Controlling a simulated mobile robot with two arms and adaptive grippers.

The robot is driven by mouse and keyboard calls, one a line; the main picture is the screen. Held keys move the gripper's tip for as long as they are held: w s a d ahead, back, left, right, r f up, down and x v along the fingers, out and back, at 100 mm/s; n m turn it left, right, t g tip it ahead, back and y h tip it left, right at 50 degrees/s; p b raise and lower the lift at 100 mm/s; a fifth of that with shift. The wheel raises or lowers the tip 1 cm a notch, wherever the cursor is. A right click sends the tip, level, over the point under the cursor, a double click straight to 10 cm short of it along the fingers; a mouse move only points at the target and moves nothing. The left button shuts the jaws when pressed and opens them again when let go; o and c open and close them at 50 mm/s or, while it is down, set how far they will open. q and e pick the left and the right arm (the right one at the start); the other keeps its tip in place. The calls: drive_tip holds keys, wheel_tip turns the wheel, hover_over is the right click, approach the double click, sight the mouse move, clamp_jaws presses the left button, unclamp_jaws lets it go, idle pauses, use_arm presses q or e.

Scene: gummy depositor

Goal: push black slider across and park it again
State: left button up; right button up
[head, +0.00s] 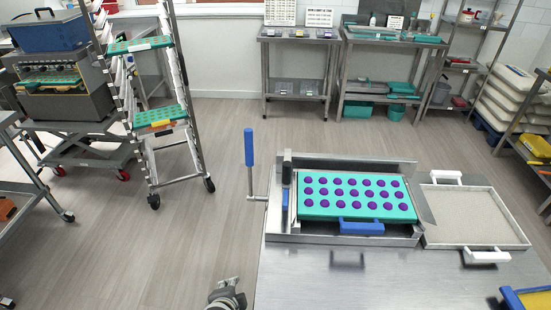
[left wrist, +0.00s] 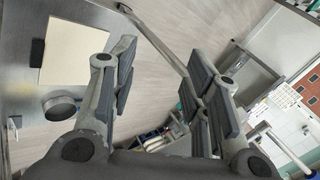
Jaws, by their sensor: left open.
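The metal depositor frame (head: 290,239) stands on the steel table in the head view. A narrow upright bar with a dark top (head: 287,168), which looks like the black slider, stands at its left end. Beside it is a teal tray (head: 330,210) with rows of purple gummies and a blue handle (head: 361,228). A blue lever (head: 249,147) rises left of the frame. My left gripper (head: 227,296) is low at the bottom edge, left of the table and well apart from the slider. In the left wrist view its fingers (left wrist: 160,85) are spread with nothing between them.
The steel table (head: 330,285) is bare in front of the depositor. A shallow tray with white handles (head: 470,215) lies to its right. A yellow and blue tray (head: 530,298) is at the lower right corner. A rack (head: 165,130) stands back left; open floor lies between.

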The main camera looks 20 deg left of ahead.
use_arm(q)
drive_tip(key=w+r+m+t+y, duration=0.1)
drive_tip(key=w+r+m+t, duration=0.2)
drive_tip(key=w+r+m, duration=0.3)
drive_tip(key=m+t+h+p, duration=0.25)
drive_tip(key=m+t, duration=0.55)
drive_tip(key=m, duration=1.1)
approach(286, 174)
drive_tip(key=b, duration=0.1)
drive_tip(key=shift+h, duration=0.25)
drive_tip(key=w, duration=0.5)
drive_tip(key=w+p, duration=0.1)
drive_tip(key=w, duration=0.4)
drive_tip(key=shift+w+a+r, duration=0.15)
drive_tip(key=shift+a, duration=0.05)
drive_tip(key=shift+w, duration=0.55)
use_arm(e)
drive_tip(key=shift+d+r, duration=0.15)
drive_tip(key=shift+r, duration=1.3)
use_arm(q)
clamp_jaws()
